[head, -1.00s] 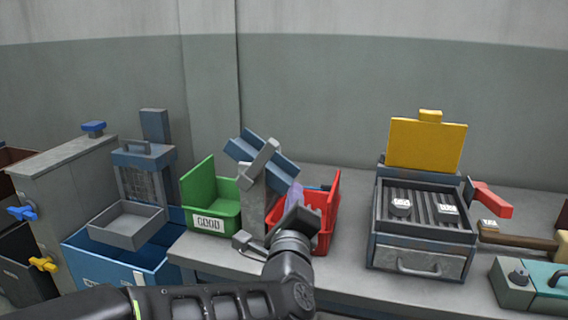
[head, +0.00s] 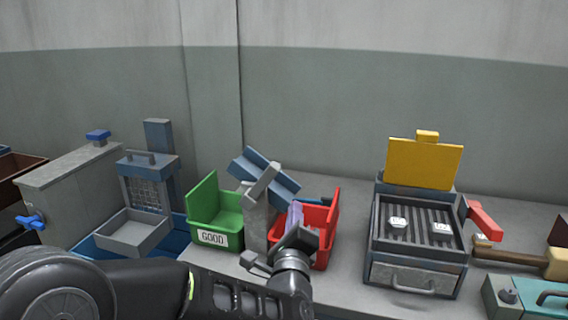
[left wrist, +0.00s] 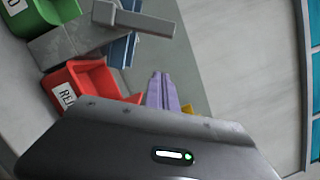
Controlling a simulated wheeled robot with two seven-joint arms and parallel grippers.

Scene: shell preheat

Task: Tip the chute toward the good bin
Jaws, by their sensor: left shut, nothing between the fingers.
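The chute (head: 282,180) is a blue trough on a grey post (head: 255,217), with a grey bar (head: 262,185) across it. It slopes down to the right in the head view, toward the red bin (head: 325,232). The green good bin (head: 215,236) stands left of the post. My left gripper (head: 295,213), with purple fingers, is shut and empty in front of the red bin, below the chute's right end. In the left wrist view, the fingers (left wrist: 161,88) are together, apart from the grey bar (left wrist: 135,18) and the chute (left wrist: 121,48). My right gripper is out of view.
A grill box (head: 415,250) with a raised yellow lid (head: 425,164) and red handle (head: 484,220) stands right. Bare bench lies between red bin and grill box.

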